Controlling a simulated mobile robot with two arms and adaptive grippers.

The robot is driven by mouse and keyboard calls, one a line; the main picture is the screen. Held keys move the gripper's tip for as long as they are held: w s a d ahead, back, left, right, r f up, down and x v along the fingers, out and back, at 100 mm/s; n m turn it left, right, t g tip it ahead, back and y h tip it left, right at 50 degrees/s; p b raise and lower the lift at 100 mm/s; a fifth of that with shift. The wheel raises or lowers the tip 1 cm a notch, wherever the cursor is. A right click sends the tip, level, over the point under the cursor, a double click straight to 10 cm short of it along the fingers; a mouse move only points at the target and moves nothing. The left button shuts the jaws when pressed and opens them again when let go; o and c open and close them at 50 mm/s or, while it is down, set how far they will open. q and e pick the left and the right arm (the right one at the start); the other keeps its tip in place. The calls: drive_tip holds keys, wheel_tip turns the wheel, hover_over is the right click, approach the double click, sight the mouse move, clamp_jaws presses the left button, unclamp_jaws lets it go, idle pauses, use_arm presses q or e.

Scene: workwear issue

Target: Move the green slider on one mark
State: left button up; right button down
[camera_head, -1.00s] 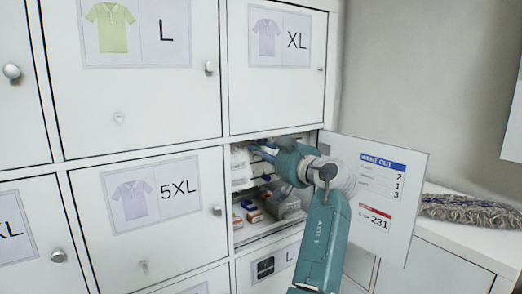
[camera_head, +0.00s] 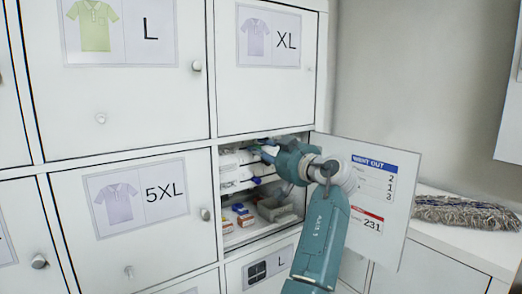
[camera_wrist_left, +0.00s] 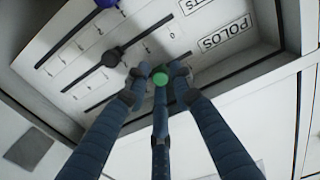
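The green slider (camera_wrist_left: 160,79) shows as a round knob in the left wrist view, by a dark slot on a white board (camera_wrist_left: 130,22) with small marks. The fingertips of my left gripper (camera_wrist_left: 160,72) surround it closely; the wrist view does not show clearly whether they press on it. A black knob (camera_wrist_left: 110,59) and a purple knob (camera_wrist_left: 104,3) sit on neighbouring slots. In the head view my left gripper (camera_head: 270,153) reaches into the open compartment, and its teal wrist hides part of the opening. The slider is not discernible there. My right gripper is not in view.
The open door (camera_head: 405,170), bearing a printed sheet, stands right of my wrist. Small boxes (camera_head: 240,215) and a grey tray (camera_head: 278,210) lie low in the compartment. Closed labelled doors (camera_head: 135,215) surround it. A grey fringed item (camera_head: 465,211) lies on the right counter.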

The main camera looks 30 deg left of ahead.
use_arm(q)
drive_tip(key=v, duration=0.7)
drive_tip(key=shift+d, duration=0.15)
